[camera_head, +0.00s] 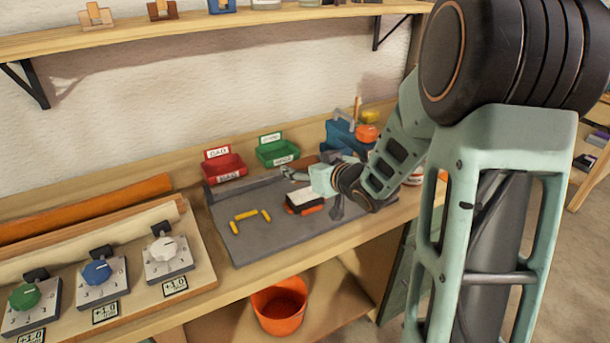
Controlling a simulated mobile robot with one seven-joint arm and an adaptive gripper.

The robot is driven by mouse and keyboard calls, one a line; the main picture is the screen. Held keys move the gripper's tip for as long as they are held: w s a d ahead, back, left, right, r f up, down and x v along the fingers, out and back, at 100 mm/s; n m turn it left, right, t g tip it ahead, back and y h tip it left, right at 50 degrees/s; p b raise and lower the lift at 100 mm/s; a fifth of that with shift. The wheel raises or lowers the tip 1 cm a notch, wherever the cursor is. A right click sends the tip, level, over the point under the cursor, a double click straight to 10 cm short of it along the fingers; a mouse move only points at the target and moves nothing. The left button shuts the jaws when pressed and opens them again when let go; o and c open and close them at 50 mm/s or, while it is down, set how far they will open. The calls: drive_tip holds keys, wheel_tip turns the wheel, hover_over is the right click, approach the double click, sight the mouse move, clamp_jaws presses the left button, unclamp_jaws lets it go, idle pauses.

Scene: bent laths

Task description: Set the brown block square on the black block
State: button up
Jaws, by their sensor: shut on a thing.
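My gripper (291,174) is over the back part of the grey mat, its fingers pointing left. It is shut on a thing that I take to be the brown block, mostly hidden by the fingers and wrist. A small brown patch (304,161) shows just behind the gripper; I cannot tell if it is part of that block. A black block (291,206) with a pale top and orange parts is on the mat, nearer the camera than the gripper. The gripper appears apart from it.
A yellow bracket-like piece (248,215) lies on the grey mat (270,233). Red (224,168) and green (279,152) bins stand behind. Knob boxes (168,259) line the bench at left. An orange bucket (279,306) is below.

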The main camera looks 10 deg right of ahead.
sight(305, 195)
drive_tip(key=shift+f, duration=0.2)
wheel_tip(305, 195, down, 5)
drive_tip(key=b, duration=0.5)
drive_tip(key=shift+f, duration=0.2)
drive_tip(key=shift+f+b, duration=0.45)
drive_tip(key=shift+f, duration=0.15)
drive_tip(key=o, duration=1.3)
drive_tip(key=shift+c, duration=0.2)
drive_tip(key=shift+s, duration=0.1)
